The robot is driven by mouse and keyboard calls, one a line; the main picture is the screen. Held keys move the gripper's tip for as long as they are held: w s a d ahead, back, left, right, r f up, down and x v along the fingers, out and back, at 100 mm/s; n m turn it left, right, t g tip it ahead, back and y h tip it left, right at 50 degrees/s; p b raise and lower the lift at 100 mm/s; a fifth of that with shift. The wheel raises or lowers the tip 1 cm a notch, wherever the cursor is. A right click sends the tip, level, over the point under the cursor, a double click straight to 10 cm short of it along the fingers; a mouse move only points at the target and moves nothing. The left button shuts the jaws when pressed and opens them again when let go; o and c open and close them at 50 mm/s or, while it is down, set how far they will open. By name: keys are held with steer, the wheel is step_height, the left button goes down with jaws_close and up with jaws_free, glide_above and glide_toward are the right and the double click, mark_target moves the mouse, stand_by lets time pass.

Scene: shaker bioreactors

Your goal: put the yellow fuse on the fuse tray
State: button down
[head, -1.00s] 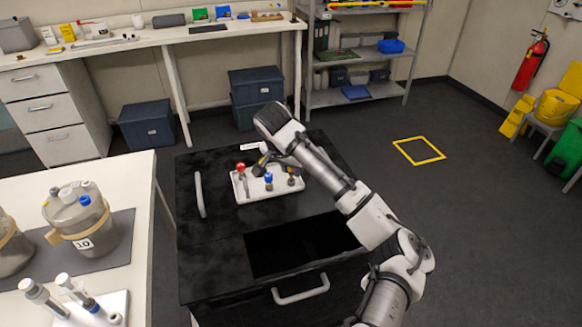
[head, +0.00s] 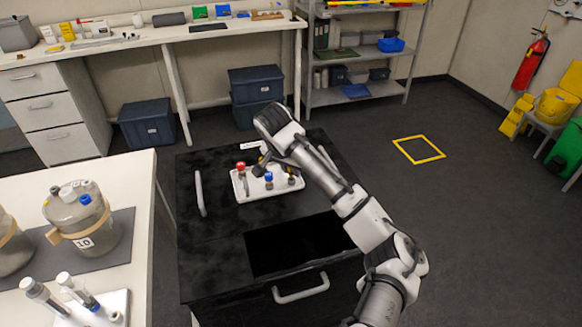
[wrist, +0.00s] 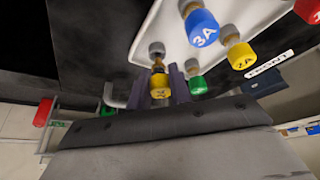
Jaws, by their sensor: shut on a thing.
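The fuse tray (head: 286,189) is a white plate on the black cabinet top; its white surface also shows in the wrist view (wrist: 168,27). My gripper (wrist: 162,88) is shut on a yellow-capped fuse (wrist: 161,90). This fuse has a brass-coloured neck, and a grey round part shows beyond it at the tray's edge. I cannot tell whether the fuse is touching or seated in the tray. In the head view, my gripper (head: 259,168) is over the tray's back and hides the held fuse. Another yellow fuse marked 2A (wrist: 241,58) stands on the tray.
A blue 3A fuse (wrist: 201,28), a green fuse (wrist: 198,85) and a red fuse (wrist: 308,10) stand close by on the tray. A FRONT label (wrist: 269,65) lies beside it.

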steer(key=shift+f+b, duration=0.3)
steer(key=shift+f, duration=0.5)
stand_by(0.9)
steer(key=c, duration=1.2)
jaws_free()
steer(key=v, duration=1.4)
